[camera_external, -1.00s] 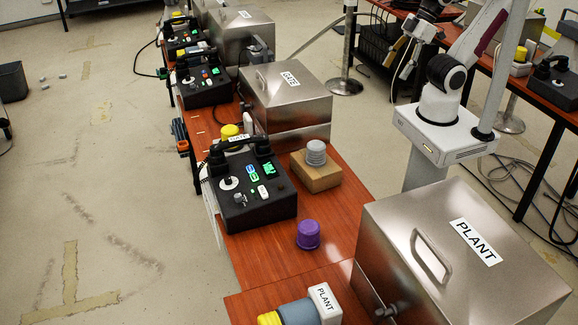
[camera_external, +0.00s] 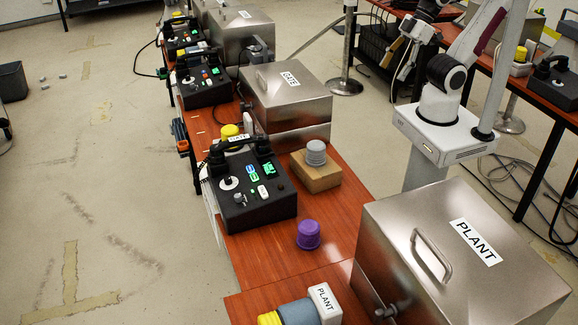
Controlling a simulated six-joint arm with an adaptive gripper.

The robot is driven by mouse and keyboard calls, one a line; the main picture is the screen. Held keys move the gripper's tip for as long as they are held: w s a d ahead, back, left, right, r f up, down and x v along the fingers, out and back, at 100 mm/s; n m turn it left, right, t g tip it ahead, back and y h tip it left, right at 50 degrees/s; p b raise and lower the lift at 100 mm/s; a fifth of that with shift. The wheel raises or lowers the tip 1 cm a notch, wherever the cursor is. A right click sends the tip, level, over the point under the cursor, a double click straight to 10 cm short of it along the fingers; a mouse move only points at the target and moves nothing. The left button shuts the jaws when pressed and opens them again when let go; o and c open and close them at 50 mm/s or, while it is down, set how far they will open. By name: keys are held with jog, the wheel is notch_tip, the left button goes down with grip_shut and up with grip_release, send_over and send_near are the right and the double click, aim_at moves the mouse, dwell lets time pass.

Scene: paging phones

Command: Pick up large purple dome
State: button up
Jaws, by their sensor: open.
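The purple dome (camera_external: 308,235) stands upright on the orange-red bench top, in front of the black phone console and left of the big PLANT box. Nothing touches it. My gripper (camera_external: 402,70) hangs from my arm at the top right, small in the picture, with its fingers apart and nothing seen between them.
A grey dome (camera_external: 316,153) sits on a cardboard-brown block (camera_external: 316,172) behind the purple one. The black console (camera_external: 248,190) is to the left. The steel PLANT box (camera_external: 455,250) stands at the right. A PLANT-labelled yellow-and-grey device (camera_external: 297,312) lies in front. Bare bench surrounds the dome.

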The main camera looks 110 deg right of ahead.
jog(key=w+a+f+t+y, duration=0.1)
jog(key=w+a, duration=0.3)
jog(key=w, duration=0.4)
jog(key=w+a+f+t+y, duration=0.1)
jog(key=w+a, duration=0.3)
jog(key=w, duration=0.4)
jog(key=m+t, duration=0.1)
jog(key=t, duration=0.3)
send_over(316, 223)
jog(key=s+d, duration=0.2)
jog(key=s, duration=0.1)
notch_tip(316, 223, down, 19)
jog(key=shift+s+a+f+n+t+h, duration=0.15)
jog(key=shift+s+a+f+t+h, duration=0.25)
jog(key=shift+f, duration=1.5)
jog(key=shift+s+a+f+n+t+h, duration=0.3)
jog(key=shift+f+t, duration=0.25)
jog(key=shift+f, duration=1.4)
jog(key=shift+s+a+f+n+t+h, duration=0.1)
jog(key=shift+s+a+f+t+h, duration=0.25)
jog(key=shift+f, duration=1.55)
jog(key=shift+d, duration=0.1)
jog(key=shift+x, duration=1.2)
jog(key=shift+w, duration=0.1)
